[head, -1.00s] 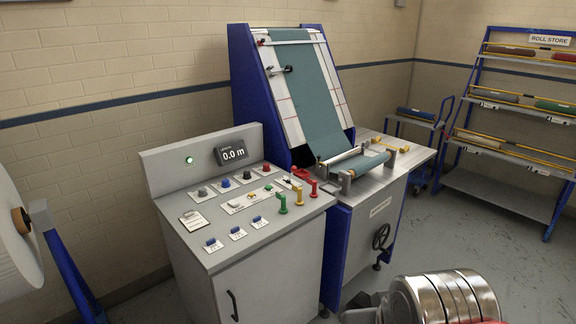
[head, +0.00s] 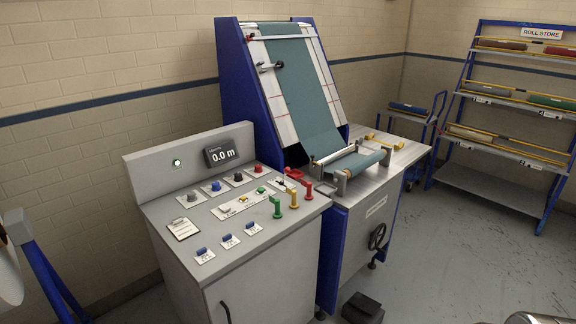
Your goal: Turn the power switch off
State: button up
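The grey control console (head: 230,270) stands in the left middle of the head view. Its sloped top carries several round knobs, among them a blue one (head: 216,186) and a red one (head: 259,168). Three small blue switches on white plates, one of them here (head: 227,238), line the front left. Green, yellow and red upright levers (head: 293,199) stand at the right. A small dark toggle on a white plate (head: 282,183) sits behind them. I cannot read which is the power switch. The green lamp (head: 176,163) is lit and the display (head: 221,153) reads 0.0 m.
The blue-framed fabric machine (head: 232,90) adjoins the console on the right, with a handwheel (head: 377,236) in front. A black pedal-like box (head: 362,308) is on the floor. The roll store rack (head: 490,180) stands at far right. Floor between is clear.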

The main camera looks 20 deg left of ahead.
aim_at(258, 169)
jog(key=z, duration=0.65)
jog(key=i, duration=1.65)
jog(key=u, duration=2.2)
